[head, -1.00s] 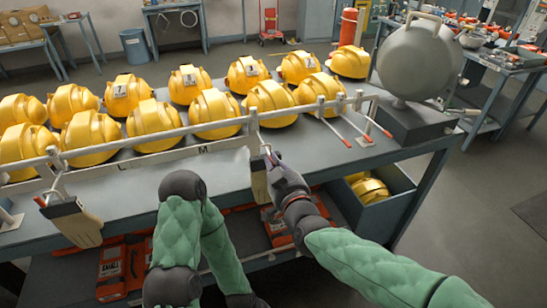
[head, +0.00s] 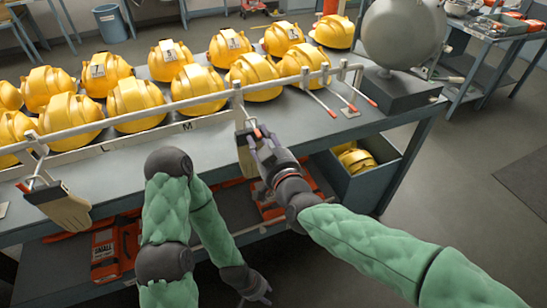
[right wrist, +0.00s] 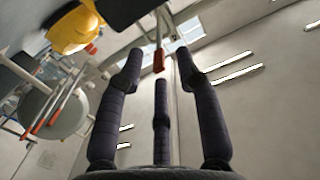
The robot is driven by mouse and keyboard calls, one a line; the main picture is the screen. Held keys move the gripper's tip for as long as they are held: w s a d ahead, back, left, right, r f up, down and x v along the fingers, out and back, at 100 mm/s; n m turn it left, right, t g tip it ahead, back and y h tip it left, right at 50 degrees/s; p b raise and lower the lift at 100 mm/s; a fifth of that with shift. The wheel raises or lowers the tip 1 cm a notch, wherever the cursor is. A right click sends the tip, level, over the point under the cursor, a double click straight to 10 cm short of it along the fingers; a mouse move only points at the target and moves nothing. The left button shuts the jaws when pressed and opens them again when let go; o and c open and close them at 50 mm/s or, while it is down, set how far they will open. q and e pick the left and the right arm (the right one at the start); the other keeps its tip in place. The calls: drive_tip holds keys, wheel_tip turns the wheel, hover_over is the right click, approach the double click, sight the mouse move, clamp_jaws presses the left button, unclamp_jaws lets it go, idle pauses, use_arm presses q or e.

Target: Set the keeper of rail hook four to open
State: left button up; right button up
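A white rail (head: 190,100) runs along the bench front and carries hooks. The middle hook has a red tip (head: 257,133) and bears a dark-cuffed tan glove (head: 246,160). Another glove (head: 62,208) hangs from a hook at the left. Bare red-tipped hooks (head: 330,102) stick out at the right. No hook numbers are legible, and I cannot tell how the middle hook's keeper stands. My right gripper (head: 266,147) is at the middle hook, beside the glove. In the right wrist view, its fingers (right wrist: 160,68) are spread around the red tip. My left gripper (head: 256,290) hangs low before the bench, fingers apart, empty.
Yellow helmets (head: 135,101) stand in rows behind the rail. A grey round device (head: 402,35) stands at the bench's right end. Below are orange cases (head: 104,255) and a grey bin (head: 375,185) with yellow helmets. The floor at the right is clear.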

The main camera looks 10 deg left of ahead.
drive_tip(key=v, duration=1)
drive_tip(key=w+d+f+m+g+h, duration=0.15)
drive_tip(key=d+f, duration=0.25)
drive_tip(key=f, duration=0.6)
drive_tip(key=w+d+f+m+g+h, duration=0.1)
drive_tip(key=d+f+g+h, duration=0.15)
drive_tip(key=f, duration=0.75)
drive_tip(key=w+d+f+m+g+h, duration=0.1)
drive_tip(key=d+f+m+g, duration=0.3)
drive_tip(key=f, duration=0.7)
drive_tip(key=s+d+f+m+g, duration=0.1)
drive_tip(key=s+d+f+g, duration=0.2)
drive_tip(key=s+f, duration=0.5)
drive_tip(key=s+d+f+m+g, duration=0.1)
drive_tip(key=s+d+f, duration=0.3)
drive_tip(key=s+f, duration=0.4)
wheel_tip(320, 180, down, 5)
drive_tip(key=shift+s+d+r+m+g+h, duration=0.15)
drive_tip(key=shift+m+g+h, duration=0.2)
drive_tip(key=shift+g, duration=0.55)
